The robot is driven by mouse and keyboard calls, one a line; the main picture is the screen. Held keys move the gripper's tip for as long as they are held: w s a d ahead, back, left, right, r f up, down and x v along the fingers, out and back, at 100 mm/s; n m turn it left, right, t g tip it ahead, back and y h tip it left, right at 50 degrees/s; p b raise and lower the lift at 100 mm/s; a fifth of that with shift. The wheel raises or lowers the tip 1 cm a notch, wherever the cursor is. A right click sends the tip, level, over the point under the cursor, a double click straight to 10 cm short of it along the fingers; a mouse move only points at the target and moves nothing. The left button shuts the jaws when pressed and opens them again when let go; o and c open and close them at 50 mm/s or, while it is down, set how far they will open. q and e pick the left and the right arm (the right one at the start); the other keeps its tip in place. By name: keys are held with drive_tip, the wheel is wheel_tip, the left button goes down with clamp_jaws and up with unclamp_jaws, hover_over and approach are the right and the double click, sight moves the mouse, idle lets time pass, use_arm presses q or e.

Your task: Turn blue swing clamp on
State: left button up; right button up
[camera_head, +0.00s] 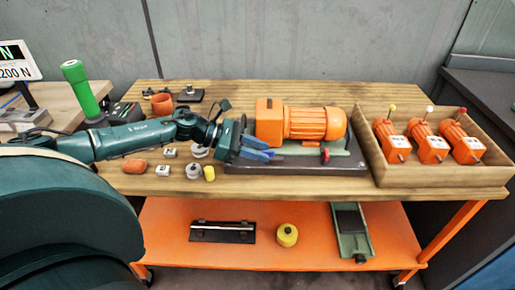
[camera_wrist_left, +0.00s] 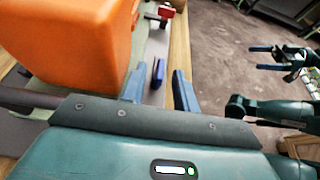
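An orange motor (camera_head: 300,122) lies on a grey-green fixture (camera_head: 345,157) at the middle of the workbench. It fills the upper left of the left wrist view (camera_wrist_left: 65,40). My left gripper (camera_head: 268,153) is at the motor's near left side, with its blue fingers pointing right. In the left wrist view its fingers (camera_wrist_left: 160,72) are apart. A dark blue upright piece (camera_wrist_left: 157,74), apparently the blue swing clamp's handle, shows between them; I cannot tell whether they touch it. In the head view the clamp is hard to separate from the fingers. My right gripper (camera_wrist_left: 258,58) is open and empty, away from the bench.
A red clamp handle (camera_head: 325,155) stands on the fixture to the right. A wooden tray (camera_head: 450,178) holds small orange motors. Small parts, including a yellow cylinder (camera_head: 209,173), lie near my left forearm. An orange shelf (camera_head: 270,250) is below.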

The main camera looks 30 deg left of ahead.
use_arm(q)
drive_tip(key=shift+c, duration=0.2)
clamp_jaws()
